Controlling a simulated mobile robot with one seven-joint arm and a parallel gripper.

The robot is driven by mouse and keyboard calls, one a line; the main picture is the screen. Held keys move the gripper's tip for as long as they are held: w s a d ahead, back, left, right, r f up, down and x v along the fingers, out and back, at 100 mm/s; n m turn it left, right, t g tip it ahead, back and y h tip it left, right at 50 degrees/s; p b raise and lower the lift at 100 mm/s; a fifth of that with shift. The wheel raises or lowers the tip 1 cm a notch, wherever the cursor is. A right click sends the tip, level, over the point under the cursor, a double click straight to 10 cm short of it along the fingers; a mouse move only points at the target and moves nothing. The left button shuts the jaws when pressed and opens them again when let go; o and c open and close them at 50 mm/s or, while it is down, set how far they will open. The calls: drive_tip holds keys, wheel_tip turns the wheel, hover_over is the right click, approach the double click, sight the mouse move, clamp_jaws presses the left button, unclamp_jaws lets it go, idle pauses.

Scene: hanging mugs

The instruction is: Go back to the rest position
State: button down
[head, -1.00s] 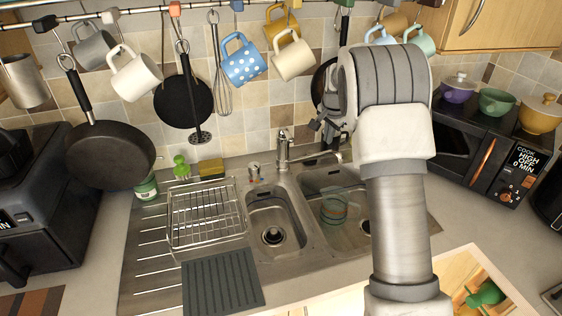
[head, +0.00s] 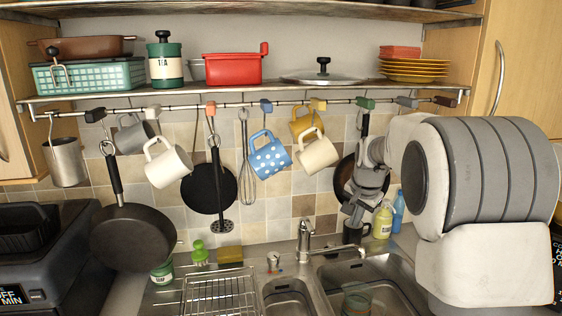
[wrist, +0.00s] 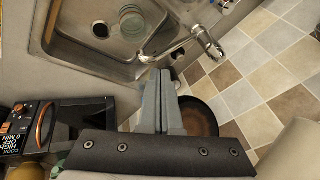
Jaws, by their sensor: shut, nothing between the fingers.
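My gripper (head: 350,208) is in front of the tiled wall, right of the hanging mugs and above the sink, seen small and partly side-on in the head view. In the wrist view its two fingers (wrist: 159,75) are together with nothing between them. A white mug (head: 170,166), a grey mug (head: 133,137), a blue dotted mug (head: 268,157), a cream mug (head: 317,154) and a yellow mug (head: 301,122) hang from the rail (head: 230,106). My gripper is apart from these mugs. My arm covers the right part of the head view.
The sink (wrist: 95,25) with its tap (head: 305,238) lies below. The shelf (head: 270,93) above holds several containers. A soap bottle (head: 383,222) and a blue bottle (head: 398,215) stand near my arm.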

drive_tip(key=s+a+r+n, duration=0.2)
drive_tip(key=s+r, duration=0.2)
drive_tip(key=s, duration=0.6)
drive_tip(key=s+a+r+n, duration=0.15)
drive_tip(key=s+r, duration=0.25)
drive_tip(key=s, duration=0.5)
drive_tip(key=s+f+n, duration=0.2)
drive_tip(key=s, duration=0.6)
drive_tip(key=s+a+f+n, duration=0.1)
drive_tip(key=s+f+n, duration=0.1)
drive_tip(key=s, duration=0.7)
drive_tip(key=shift+a+n+t+b, duration=0.3)
drive_tip(key=shift+n+t, duration=0.1)
drive_tip(key=shift+n, duration=0.25)
drive_tip(key=shift+f, duration=0.1)
